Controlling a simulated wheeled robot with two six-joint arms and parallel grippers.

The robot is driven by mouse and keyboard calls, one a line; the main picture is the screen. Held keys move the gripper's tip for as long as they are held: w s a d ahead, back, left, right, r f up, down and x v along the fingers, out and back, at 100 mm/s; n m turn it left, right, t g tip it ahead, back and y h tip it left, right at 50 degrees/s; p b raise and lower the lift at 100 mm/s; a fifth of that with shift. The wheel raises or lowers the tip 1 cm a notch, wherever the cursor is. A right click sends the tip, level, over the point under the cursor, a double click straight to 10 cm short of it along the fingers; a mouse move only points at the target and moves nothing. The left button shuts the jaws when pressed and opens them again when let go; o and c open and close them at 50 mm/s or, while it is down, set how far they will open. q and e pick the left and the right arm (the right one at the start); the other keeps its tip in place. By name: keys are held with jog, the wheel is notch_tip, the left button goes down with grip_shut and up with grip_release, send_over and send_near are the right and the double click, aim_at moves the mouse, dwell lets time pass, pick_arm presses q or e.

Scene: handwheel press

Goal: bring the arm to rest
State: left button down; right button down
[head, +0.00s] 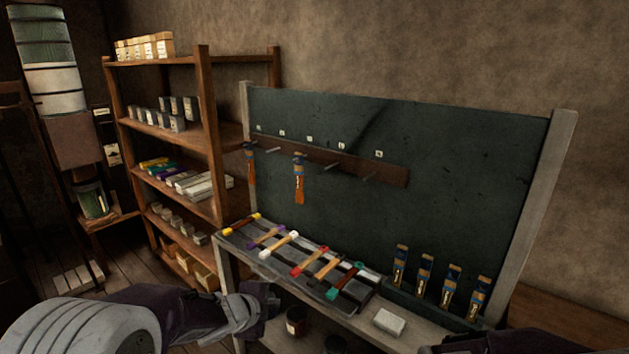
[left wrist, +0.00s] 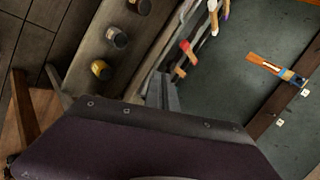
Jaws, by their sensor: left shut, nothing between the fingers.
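My left arm comes in from the bottom left of the head view. Its gripper (head: 266,298) is shut and empty, in front of the left front corner of the workbench. In the left wrist view the shut fingers (left wrist: 163,92) point at the bench, apart from anything. A dark shape at the bottom right of the head view may be part of my right arm; no right gripper shows.
Brushes hang on a peg rail (head: 325,165) on a green board (head: 450,170); more stand at the right. A white block (head: 388,322) lies on the bench. Jars (head: 296,320) stand below. A shelf (head: 205,130) is behind left.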

pick_arm(q)
jog(key=s+a+f+n+g+y, duration=0.1)
jog(key=s+a+f+n+g, duration=0.1)
jog(key=s+n, duration=0.5)
jog(key=s+a+f+n+g+y, duration=0.1)
jog(key=s+a+f+n+g, duration=0.2)
jog(key=s+n, duration=0.3)
jog(key=s+a+f+n+g+y, duration=0.1)
jog(key=s+a+f+n+g, duration=0.1)
jog(key=s+n, duration=0.5)
jog(key=s+f+g, duration=0.1)
jog(key=s, duration=0.2)
jog(key=shift+a+f+n, duration=0.15)
jog(key=shift+n, duration=0.15)
